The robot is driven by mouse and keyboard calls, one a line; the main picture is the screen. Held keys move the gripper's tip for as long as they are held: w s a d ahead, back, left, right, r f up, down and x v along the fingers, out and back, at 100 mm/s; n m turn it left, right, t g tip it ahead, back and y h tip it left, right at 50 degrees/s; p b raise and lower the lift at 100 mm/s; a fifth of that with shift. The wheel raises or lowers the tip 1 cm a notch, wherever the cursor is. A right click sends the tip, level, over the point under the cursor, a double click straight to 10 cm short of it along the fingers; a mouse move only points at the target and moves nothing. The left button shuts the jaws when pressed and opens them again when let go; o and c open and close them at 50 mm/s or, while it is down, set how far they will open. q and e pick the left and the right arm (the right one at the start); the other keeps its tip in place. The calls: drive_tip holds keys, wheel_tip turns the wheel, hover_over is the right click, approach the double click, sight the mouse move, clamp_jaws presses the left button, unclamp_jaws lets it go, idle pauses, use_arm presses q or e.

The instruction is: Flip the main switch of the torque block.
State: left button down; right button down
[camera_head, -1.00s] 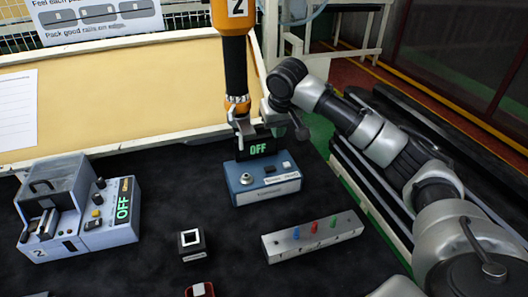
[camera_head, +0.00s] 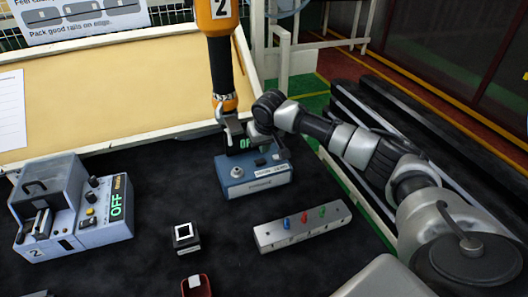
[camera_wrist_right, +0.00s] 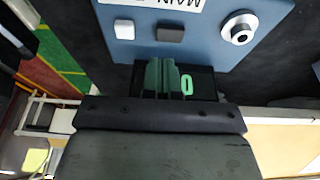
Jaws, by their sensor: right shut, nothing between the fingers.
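The torque block is a blue box (camera_head: 255,182) on the dark table, with a small black display whose green letters are partly hidden by my gripper. Its top holds a dark grey rocker switch (camera_wrist_right: 171,32), a light button (camera_wrist_right: 124,29) and a round metal knob (camera_wrist_right: 239,28). A white label beginning "MAIN" (camera_wrist_right: 160,2) lies beside the switch. My right gripper (camera_wrist_right: 163,66) is shut and empty, its fingertips in front of the display and near the rocker. I cannot tell whether they touch the block. My left gripper is not in view.
An orange hanging tool (camera_head: 218,40) marked 2 stands close behind the block, beside my right gripper. A grey machine (camera_head: 75,210) showing OFF is at left.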

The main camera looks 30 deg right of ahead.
sight(258, 161)
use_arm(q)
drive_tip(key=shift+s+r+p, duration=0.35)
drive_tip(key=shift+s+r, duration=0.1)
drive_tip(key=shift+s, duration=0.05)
use_arm(e)
drive_tip(key=shift+f, duration=1.85)
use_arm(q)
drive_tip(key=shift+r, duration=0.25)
use_arm(e)
drive_tip(key=shift+s+d+f+y, duration=0.1)
drive_tip(key=shift+s+f+y, duration=0.1)
drive_tip(key=shift+f+y, duration=0.25)
use_arm(q)
drive_tip(key=shift+p, duration=0.3)
use_arm(e)
drive_tip(key=shift+r, duration=0.1)
drive_tip(key=shift+w+a+r+p, duration=0.1)
drive_tip(key=shift+a+r+p, duration=0.1)
drive_tip(key=shift+a+p, duration=0.3)
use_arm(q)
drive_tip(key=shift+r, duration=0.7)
use_arm(e)
drive_tip(key=shift+w+a, duration=0.15)
drive_tip(key=shift+a, duration=0.15)
